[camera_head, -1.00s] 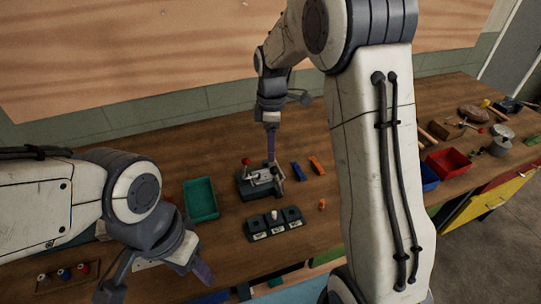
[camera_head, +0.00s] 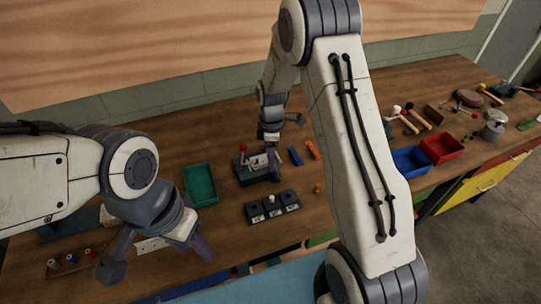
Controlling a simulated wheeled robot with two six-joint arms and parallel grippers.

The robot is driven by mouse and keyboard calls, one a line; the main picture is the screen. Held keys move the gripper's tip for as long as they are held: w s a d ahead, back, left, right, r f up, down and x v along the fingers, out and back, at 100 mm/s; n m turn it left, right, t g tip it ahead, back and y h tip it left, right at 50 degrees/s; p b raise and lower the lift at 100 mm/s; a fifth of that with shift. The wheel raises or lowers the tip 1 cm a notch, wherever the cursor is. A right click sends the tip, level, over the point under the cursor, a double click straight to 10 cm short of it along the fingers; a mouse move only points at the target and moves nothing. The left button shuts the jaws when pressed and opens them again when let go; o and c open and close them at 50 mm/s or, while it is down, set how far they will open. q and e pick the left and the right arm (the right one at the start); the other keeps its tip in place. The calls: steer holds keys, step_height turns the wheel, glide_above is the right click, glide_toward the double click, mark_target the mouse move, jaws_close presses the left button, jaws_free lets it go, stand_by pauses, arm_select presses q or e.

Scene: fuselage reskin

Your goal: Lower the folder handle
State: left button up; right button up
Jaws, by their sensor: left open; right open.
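The folder (camera_head: 247,178) is a small dark device with light metal parts on the wooden bench. Its handle (camera_head: 243,149) ends in a red knob and stands up at the folder's back left. My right gripper (camera_head: 286,146) is open, with one finger over the folder's right part, to the right of the red knob. Whether that finger touches the folder I cannot tell. My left gripper (camera_head: 157,258) is open and empty over the front left of the bench, away from the folder.
A green tray (camera_head: 200,186) lies left of the folder. A dark block with several sockets (camera_head: 273,208) sits in front. Blue (camera_head: 295,156) and orange (camera_head: 313,149) pieces lie to its right. Red (camera_head: 442,148) and blue (camera_head: 411,160) bins and tools stand farther right.

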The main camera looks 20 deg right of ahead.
jaws_close()
stand_by(1.3)
steer(key=shift+a, duration=0.1)
